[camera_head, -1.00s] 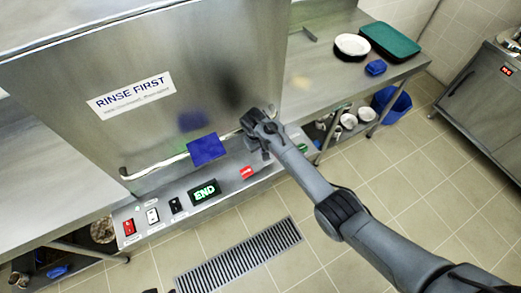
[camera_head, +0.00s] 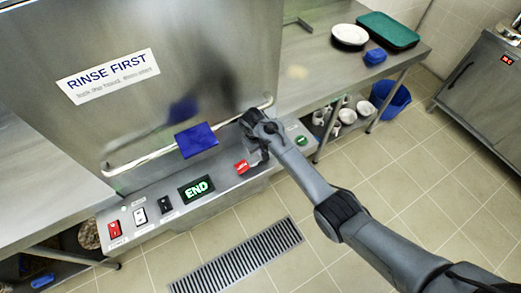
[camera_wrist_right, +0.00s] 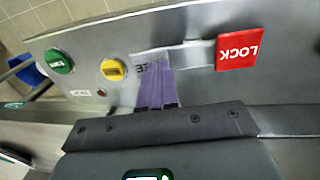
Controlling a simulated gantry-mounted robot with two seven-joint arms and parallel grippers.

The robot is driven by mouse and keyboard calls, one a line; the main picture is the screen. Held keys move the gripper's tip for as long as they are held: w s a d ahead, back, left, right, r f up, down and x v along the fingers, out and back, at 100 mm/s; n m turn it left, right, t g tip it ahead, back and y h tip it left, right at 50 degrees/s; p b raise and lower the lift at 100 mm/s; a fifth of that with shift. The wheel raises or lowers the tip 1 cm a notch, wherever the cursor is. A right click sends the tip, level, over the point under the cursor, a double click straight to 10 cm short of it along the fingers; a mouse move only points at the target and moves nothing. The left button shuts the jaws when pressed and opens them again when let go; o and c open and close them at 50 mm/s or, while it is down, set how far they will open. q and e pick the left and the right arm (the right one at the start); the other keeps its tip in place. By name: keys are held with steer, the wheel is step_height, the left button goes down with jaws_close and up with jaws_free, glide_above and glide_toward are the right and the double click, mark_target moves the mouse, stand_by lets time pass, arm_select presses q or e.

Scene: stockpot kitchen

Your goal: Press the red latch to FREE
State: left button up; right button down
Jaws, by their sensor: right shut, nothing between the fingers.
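The red latch (camera_head: 241,167) is on the front panel (camera_head: 152,229) of the steel machine. In the right wrist view the latch (camera_wrist_right: 238,55) reads LOCK, upside down, at one end of a pale slide plate (camera_wrist_right: 195,55). My right gripper (camera_head: 263,156) is at the panel, just right of the latch in the head view. In the wrist view its purple fingers (camera_wrist_right: 156,85) are shut and empty, over the plate's other end. They partly hide the lettering there, apart from the latch. Contact with the plate cannot be told. My left gripper is not in view.
A green END display (camera_head: 196,188), switches and a green knob (camera_head: 301,140) line the panel. A yellow knob (camera_wrist_right: 113,69) sits near my fingers. The door handle (camera_head: 150,158) with a blue pad runs above.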

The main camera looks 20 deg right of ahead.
steer(key=shift+d+r+y+p, duration=0.1)
steer(key=shift+d+y+p, duration=0.2)
steer(key=shift+y+p, duration=0.6)
steer(key=shift+d+f+y+p, duration=0.35)
steer(key=shift+f+y+p, duration=0.2)
steer(key=shift+p, duration=0.4)
steer(key=shift+d+f, duration=0.15)
steer(key=shift+f, duration=0.2)
